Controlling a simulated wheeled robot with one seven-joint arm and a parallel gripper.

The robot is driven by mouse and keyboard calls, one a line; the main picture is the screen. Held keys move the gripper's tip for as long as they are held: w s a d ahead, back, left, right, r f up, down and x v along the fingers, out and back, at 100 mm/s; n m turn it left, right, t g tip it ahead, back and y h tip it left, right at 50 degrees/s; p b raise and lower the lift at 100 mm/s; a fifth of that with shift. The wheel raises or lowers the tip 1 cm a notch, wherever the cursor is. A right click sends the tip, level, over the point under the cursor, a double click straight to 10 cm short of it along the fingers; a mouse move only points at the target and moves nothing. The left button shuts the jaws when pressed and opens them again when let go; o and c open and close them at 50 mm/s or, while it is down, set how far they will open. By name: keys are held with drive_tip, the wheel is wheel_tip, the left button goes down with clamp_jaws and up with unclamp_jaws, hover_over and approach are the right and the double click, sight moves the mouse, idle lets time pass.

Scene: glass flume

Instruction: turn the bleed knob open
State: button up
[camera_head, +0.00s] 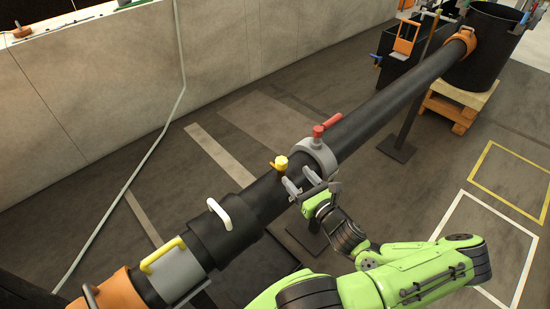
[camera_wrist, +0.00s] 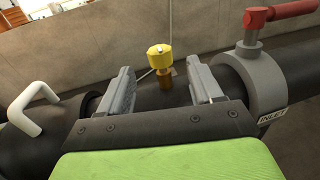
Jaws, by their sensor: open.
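The bleed knob is most likely the yellow knob (camera_head: 280,162) on top of the black pipe (camera_head: 385,112), just left of a grey collar. My gripper (camera_head: 300,187) is beside the pipe, on the near side of the knob. In the wrist view my gripper (camera_wrist: 163,85) is open, with one finger on each side of the knob. The knob appears beyond the fingertips; I see no contact. Nothing is held.
A red-handled valve (camera_head: 325,128) sits on the grey collar (camera_head: 316,158), marked INLET, close right of my gripper. A white handle (camera_head: 219,213) and yellow handle (camera_head: 162,255) stand to the left. A black tank (camera_head: 487,50) is at the pipe's far end. Space above the knob looks clear.

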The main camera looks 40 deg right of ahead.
sight(281, 163)
drive_tip(key=w, duration=0.3)
drive_tip(key=w+d, duration=0.1)
drive_tip(key=w, duration=0.3)
drive_tip(key=w+b, duration=0.1)
drive_tip(key=w, duration=0.3)
drive_tip(key=shift+d, duration=0.35)
drive_tip(key=c, duration=0.9)
drive_tip(key=shift+c, duration=0.2)
